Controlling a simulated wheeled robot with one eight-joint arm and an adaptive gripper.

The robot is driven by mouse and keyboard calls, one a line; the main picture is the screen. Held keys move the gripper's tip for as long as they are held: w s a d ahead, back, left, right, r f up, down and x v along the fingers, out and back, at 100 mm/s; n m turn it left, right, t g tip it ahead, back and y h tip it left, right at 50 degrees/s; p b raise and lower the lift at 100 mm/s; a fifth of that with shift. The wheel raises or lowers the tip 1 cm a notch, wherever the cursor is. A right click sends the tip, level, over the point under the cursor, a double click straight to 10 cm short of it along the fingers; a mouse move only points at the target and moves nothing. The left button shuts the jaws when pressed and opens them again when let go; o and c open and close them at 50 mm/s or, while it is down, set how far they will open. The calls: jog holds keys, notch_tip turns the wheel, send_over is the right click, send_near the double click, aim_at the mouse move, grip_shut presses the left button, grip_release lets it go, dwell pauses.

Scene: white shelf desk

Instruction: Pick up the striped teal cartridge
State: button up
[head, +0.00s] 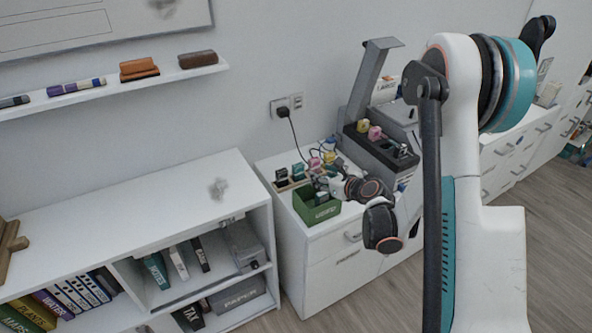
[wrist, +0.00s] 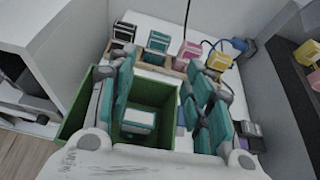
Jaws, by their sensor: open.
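A teal cartridge with white bands (wrist: 138,122) lies inside the green bin (wrist: 75,128), low between my fingers in the wrist view. Another teal cartridge with a pale marking (wrist: 158,42) stands in the wooden rack behind the bin; I cannot tell for certain which one counts as striped. My gripper (wrist: 160,70) is open, with its teal-padded fingers above the bin and nothing held between them. In the head view my gripper (head: 327,179) hangs over the back of the green bin (head: 318,211), and the bin's contents are mostly hidden.
The rack also holds a black cartridge (wrist: 124,33), a pink one (wrist: 187,54) and a yellow one (wrist: 217,63). A dark holder with cartridges (head: 375,143) stands to the right. A black cable (head: 294,135) runs from the wall socket. The white shelf top (head: 150,205) is mostly clear.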

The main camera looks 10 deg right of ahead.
jog(key=p, duration=0.3)
send_near(300, 167)
jog(key=w+f, duration=0.1)
jog(key=w, duration=0.1)
jog(key=shift+m, duration=0.4)
jog(key=b+x, duration=0.2)
jog(key=x, duration=0.3)
jog(key=shift+s+a+f+b, duration=0.1)
jog(key=shift+s+a+b, duration=0.15)
jog(key=shift+b, duration=0.15)
jog(key=shift+w+a+f, duration=0.1)
jog(key=shift+w+a, duration=0.05)
jog(key=shift+w, duration=0.4)
jog(key=c, duration=0.8)
